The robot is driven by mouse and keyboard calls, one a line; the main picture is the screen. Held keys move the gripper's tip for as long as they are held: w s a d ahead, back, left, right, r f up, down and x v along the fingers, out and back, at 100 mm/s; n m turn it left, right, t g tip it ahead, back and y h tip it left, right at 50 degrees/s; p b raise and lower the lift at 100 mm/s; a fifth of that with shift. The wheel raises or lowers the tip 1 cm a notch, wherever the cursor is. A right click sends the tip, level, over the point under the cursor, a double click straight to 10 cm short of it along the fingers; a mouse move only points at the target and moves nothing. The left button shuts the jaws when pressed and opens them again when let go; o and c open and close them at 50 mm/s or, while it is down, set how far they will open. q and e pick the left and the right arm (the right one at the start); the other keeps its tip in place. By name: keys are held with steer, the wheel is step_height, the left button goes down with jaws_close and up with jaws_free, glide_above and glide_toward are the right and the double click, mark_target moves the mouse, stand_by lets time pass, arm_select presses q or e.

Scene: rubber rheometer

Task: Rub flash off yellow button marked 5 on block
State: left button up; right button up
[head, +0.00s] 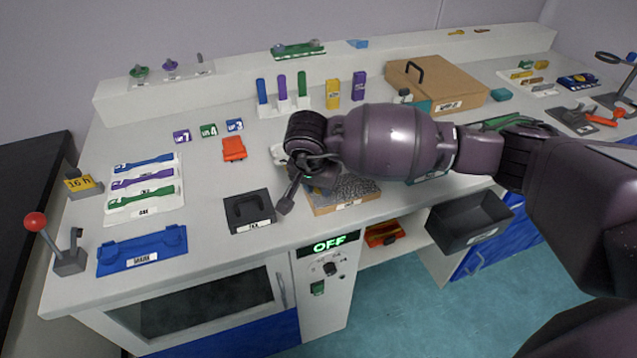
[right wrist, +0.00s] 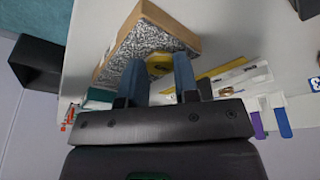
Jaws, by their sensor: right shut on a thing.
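The block (head: 352,188) has a grey speckled top and tan sides, and lies near the front of the bench in the head view. It also shows tilted in the right wrist view (right wrist: 140,45). My right gripper (right wrist: 158,68) is shut on a yellow button (right wrist: 159,64), held between its two blue-grey fingers. The button is at the speckled face; I cannot tell whether it touches. Its number is hidden. In the head view, my right arm and hand (head: 310,175) cover the block's left end and hide the button. My left gripper is not in view.
A black tray (head: 236,222) with a handle lies left of the block. An orange piece (head: 233,150) lies behind it. A dark open bin (head: 470,222) is at the front right. Upright purple (head: 359,86) and yellow (head: 333,94) pieces stand behind my arm.

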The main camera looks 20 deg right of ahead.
mark_target(364, 182)
steer(key=shift+f, duration=0.45)
stand_by(1.1)
steer(key=shift+d, duration=0.15)
steer(key=shift+w+d+r, duration=0.1)
steer(key=shift+d+r, duration=0.05)
steer(key=shift+d, duration=3.35)
steer(key=shift+d+f+b, duration=0.2)
steer(key=shift+d+b, duration=0.1)
steer(key=shift+d, duration=1.45)
steer(key=shift+a, duration=1.7)
steer(key=shift+a+r, duration=0.15)
steer(key=shift+a, duration=0.85)
steer(key=shift+a+r, duration=0.1)
steer(key=shift+a, duration=0.9)
steer(key=shift+a+f, duration=0.15)
steer(key=shift+a, duration=1.5)
steer(key=shift+d, duration=5.35)
